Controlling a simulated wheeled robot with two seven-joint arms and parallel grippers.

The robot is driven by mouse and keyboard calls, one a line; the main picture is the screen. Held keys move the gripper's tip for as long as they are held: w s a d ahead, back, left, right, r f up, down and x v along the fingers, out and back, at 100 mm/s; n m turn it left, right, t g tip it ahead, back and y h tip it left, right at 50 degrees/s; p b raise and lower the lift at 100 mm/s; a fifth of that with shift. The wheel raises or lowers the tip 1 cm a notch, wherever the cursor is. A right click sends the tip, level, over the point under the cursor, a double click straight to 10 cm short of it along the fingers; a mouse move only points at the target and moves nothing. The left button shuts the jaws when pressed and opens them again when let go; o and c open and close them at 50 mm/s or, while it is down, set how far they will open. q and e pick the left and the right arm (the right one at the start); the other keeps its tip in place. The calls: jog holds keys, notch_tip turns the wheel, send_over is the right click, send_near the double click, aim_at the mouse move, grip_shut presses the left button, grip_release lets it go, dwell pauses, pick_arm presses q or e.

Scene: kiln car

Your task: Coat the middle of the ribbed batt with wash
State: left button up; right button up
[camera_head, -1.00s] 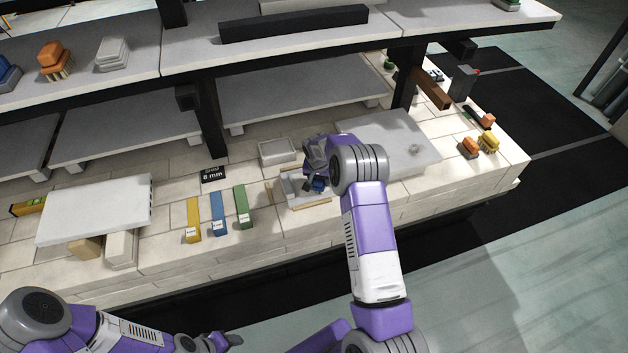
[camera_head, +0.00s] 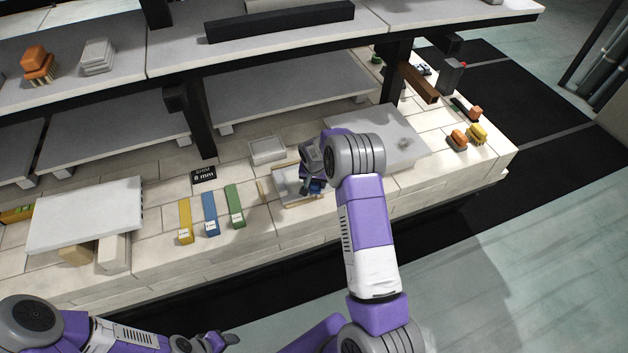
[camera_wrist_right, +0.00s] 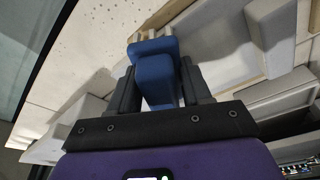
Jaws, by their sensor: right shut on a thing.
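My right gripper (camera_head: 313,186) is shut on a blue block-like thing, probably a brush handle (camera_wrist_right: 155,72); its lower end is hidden. It is over or in a shallow pale tray (camera_head: 285,184) with wooden edges, partly hidden by my right arm. I cannot tell whether the held thing touches the tray. A pale slab with a notched right edge (camera_head: 85,215) rests on blocks at the left. A smooth grey slab (camera_head: 400,150) lies behind my right arm. I cannot tell surely which is the ribbed batt. My left gripper (camera_head: 228,341) is low at the bottom, away from the counter; its jaws are unclear.
Yellow (camera_head: 185,222), blue (camera_head: 210,214) and green (camera_head: 235,206) bars lie left of the tray. A pale box (camera_head: 267,150) and a black 8 mm plate (camera_head: 203,175) are behind. Dark posts (camera_head: 196,110) hold shelves above. Orange and yellow brushes (camera_head: 477,133) lie far right.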

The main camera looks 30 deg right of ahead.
jog(key=shift+s+d+f, duration=0.1)
jog(key=shift+s+d, duration=0.3)
jog(key=shift+d, duration=0.25)
jog(key=shift+w+a, duration=0.2)
jog(key=shift+a, duration=0.55)
jog(key=shift+w+a, duration=0.15)
jog(key=shift+a, duration=0.55)
jog(key=shift+w+a, duration=0.2)
jog(key=shift+a, duration=0.55)
jog(key=shift+w+a+b, duration=0.15)
jog(key=shift+w+a, duration=0.1)
jog(key=shift+a, duration=0.8)
jog(key=shift+w+a+b, duration=0.15)
jog(key=shift+w+a, duration=0.05)
jog(key=shift+a, duration=0.85)
jog(key=shift+w, duration=0.2)
jog(key=shift+w, duration=0.8)
jog(key=shift+s+a+r, duration=0.3)
jog(key=shift+s+a, duration=0.1)
jog(key=shift+s, duration=0.3)
